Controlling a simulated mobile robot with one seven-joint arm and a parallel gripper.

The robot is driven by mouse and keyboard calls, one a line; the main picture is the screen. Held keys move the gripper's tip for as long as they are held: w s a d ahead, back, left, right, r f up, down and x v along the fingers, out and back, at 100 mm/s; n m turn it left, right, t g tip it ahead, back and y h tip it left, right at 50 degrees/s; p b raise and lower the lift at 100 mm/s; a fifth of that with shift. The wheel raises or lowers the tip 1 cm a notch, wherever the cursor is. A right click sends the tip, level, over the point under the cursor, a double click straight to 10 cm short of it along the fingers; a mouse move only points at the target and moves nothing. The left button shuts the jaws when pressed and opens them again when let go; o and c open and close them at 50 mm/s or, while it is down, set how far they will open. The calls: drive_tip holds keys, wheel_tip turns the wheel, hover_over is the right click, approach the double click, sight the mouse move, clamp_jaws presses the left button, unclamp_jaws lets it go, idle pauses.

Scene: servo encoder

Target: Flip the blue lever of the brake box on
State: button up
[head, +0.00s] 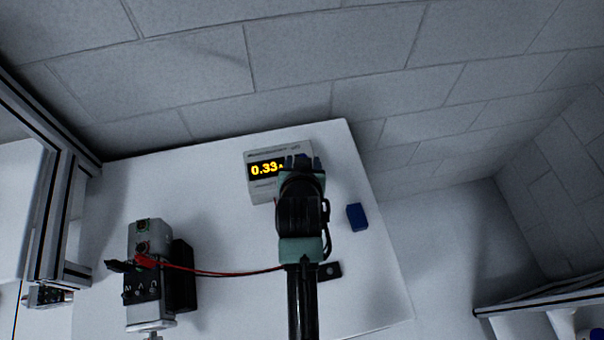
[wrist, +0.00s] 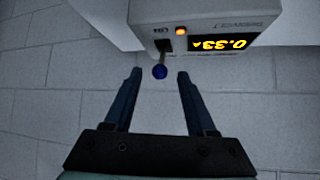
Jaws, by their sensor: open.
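The brake box (head: 258,157) is a light grey box near the back of the white table, with yellow digits reading 0.33 A. In the wrist view the box (wrist: 147,10) appears upside down at the top, with a lit orange lamp. In the head view my gripper (head: 302,166) covers the box's right part, and the lever cannot be made out there.
A grey motor unit (head: 150,240) with a black part stands at the left, with a red cable running from it toward my arm. A dark blue block (head: 357,217) lies right of my gripper. A small black piece (head: 329,271) lies beside my arm. A brick wall stands behind.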

drive_tip(key=b+v, duration=0.1)
drive_tip(key=v, duration=0.8)
drive_tip(key=shift+s+r, duration=0.25)
drive_tip(key=w+a+r+t, duration=0.1)
drive_tip(key=w+r+t, duration=0.3)
drive_tip(key=r, duration=0.9)
drive_tip(key=w+r+t, duration=0.4)
drive_tip(key=r, duration=1)
drive_tip(key=s+r+t, duration=0.4)
drive_tip(key=s+r, duration=0.1)
drive_tip(key=r, duration=0.8)
drive_tip(key=s+r+n+t, duration=0.1)
drive_tip(key=s+r+t, duration=0.4)
drive_tip(key=r, duration=0.9)
drive_tip(key=shift+s+d+r+y, duration=0.2)
drive_tip(key=shift+s+r+y, duration=0.1)
drive_tip(key=shift+s, duration=0.35)
